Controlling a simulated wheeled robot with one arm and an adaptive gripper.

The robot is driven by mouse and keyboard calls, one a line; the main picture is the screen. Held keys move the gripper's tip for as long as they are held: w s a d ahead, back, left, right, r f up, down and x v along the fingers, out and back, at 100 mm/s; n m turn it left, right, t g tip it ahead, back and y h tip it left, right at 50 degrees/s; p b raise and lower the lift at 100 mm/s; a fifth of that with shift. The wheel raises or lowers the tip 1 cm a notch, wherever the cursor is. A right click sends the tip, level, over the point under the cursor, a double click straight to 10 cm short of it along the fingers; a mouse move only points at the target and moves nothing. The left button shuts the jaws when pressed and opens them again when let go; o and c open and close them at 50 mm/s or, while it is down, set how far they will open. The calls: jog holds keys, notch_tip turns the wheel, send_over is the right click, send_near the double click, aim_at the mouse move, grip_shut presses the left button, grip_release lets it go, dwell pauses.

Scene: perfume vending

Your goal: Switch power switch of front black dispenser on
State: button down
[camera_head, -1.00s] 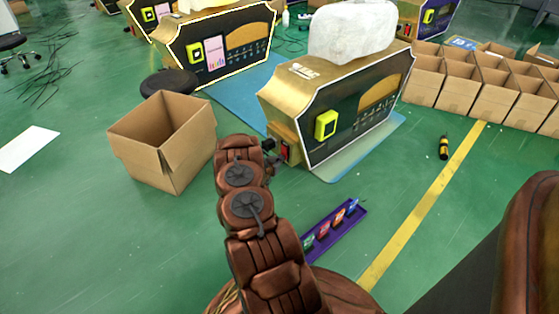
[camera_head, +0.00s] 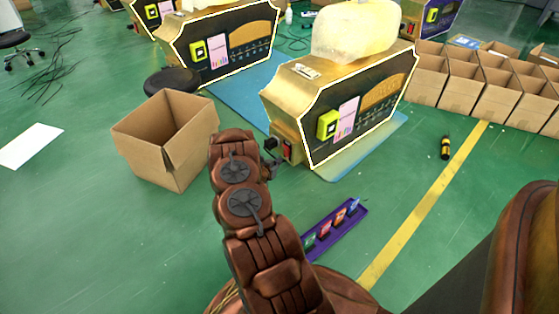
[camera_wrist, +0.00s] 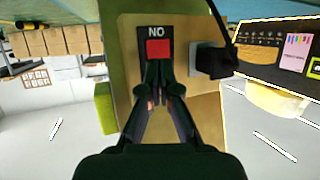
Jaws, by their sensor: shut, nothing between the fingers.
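The front black dispenser (camera_head: 375,118) stands right of centre in the head view, with gold sides and a black front. Its edge outline is lit and its pink picture panel shows. The red power switch (camera_head: 287,151) is on its gold left side. In the upside-down wrist view the red switch (camera_wrist: 158,48) sits in a black plate with white lettering. My gripper (camera_wrist: 159,88) is shut and empty, its fingertips at the lower edge of the switch; I cannot tell whether they touch it. In the head view my gripper (camera_head: 271,166) is small beside the dispenser's left side.
A black plug with cable (camera_wrist: 210,60) sits close beside the switch. An open cardboard box (camera_head: 165,140) stands left of my arm. A purple tray (camera_head: 335,230) with small coloured items lies on the floor to the right. Another lit dispenser (camera_head: 225,45) stands behind.

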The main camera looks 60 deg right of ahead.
jog(key=shift+p+v, duration=0.45)
jog(key=shift+v, duration=1.6)
jog(key=shift+r, duration=0.15)
